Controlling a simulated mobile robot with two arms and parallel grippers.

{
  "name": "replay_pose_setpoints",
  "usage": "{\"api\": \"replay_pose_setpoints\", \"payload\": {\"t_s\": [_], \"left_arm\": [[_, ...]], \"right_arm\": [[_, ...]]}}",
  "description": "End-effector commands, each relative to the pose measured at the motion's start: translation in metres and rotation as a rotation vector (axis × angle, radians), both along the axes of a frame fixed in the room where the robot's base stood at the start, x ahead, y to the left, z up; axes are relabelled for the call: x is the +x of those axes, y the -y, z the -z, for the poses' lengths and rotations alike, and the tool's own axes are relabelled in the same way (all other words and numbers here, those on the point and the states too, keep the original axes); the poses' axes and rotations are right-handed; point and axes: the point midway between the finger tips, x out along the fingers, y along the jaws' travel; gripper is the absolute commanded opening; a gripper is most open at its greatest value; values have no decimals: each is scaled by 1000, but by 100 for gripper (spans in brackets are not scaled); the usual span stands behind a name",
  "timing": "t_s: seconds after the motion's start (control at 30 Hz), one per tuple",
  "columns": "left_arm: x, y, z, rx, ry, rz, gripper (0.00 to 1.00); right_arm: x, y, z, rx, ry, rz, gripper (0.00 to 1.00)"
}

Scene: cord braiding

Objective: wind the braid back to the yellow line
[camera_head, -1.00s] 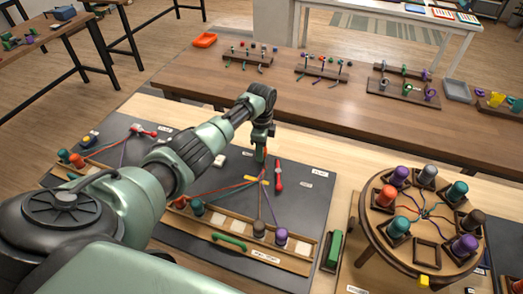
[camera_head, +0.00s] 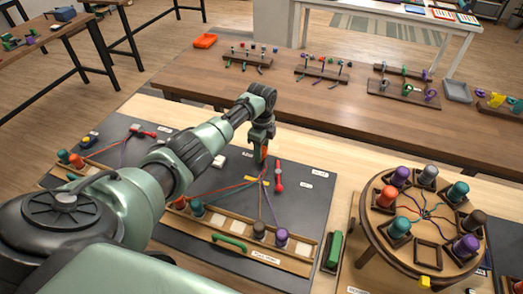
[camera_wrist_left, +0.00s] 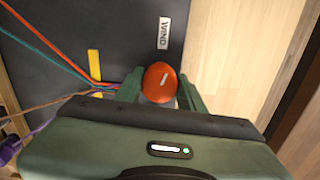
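My left gripper (camera_head: 264,157) reaches down over the far part of the dark mat (camera_head: 312,205). In the left wrist view its green fingers (camera_wrist_left: 160,88) sit against both sides of an orange-red knob (camera_wrist_left: 160,79) near the WIND label (camera_wrist_left: 164,33). The yellow line (camera_wrist_left: 95,66) is a short bar left of the fingers. Red, teal, brown and purple cords (camera_wrist_left: 48,50) come together beside its near end and run toward the left finger. The gripper hides the rest of the braid. The spools (camera_head: 259,229) stand in the wooden rack (camera_head: 310,250). My right gripper is not in view.
A red lever (camera_head: 278,179) stands on the mat just right of the gripper. A round wooden stand (camera_head: 375,245) with several spools is at the right. A green block (camera_head: 335,248) lies between mat and stand. Another table (camera_head: 200,75) with cord racks is behind.

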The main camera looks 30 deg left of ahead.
Motion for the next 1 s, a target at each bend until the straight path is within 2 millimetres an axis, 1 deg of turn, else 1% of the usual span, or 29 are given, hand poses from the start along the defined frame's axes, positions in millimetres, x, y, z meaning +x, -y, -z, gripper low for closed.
{"api": "replay_pose_setpoints", "payload": {"t_s": [0.03,0.07,0.33,0.43,0.57,0.8,0.9,1.0], "left_arm": [[1,0,-1,-1,2,-1,54],[1,0,-1,0,2,-1,59],[0,0,0,0,1,-1,59],[1,0,-4,0,1,0,59],[1,-1,-21,1,5,0,59],[1,-1,-61,1,4,-1,59],[1,-1,-72,0,3,-1,59],[0,0,-77,-1,1,0,59]], "right_arm": [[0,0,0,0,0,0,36],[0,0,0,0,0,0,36],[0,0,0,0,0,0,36],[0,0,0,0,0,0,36],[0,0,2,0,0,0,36],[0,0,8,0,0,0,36],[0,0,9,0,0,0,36],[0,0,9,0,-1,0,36]]}}
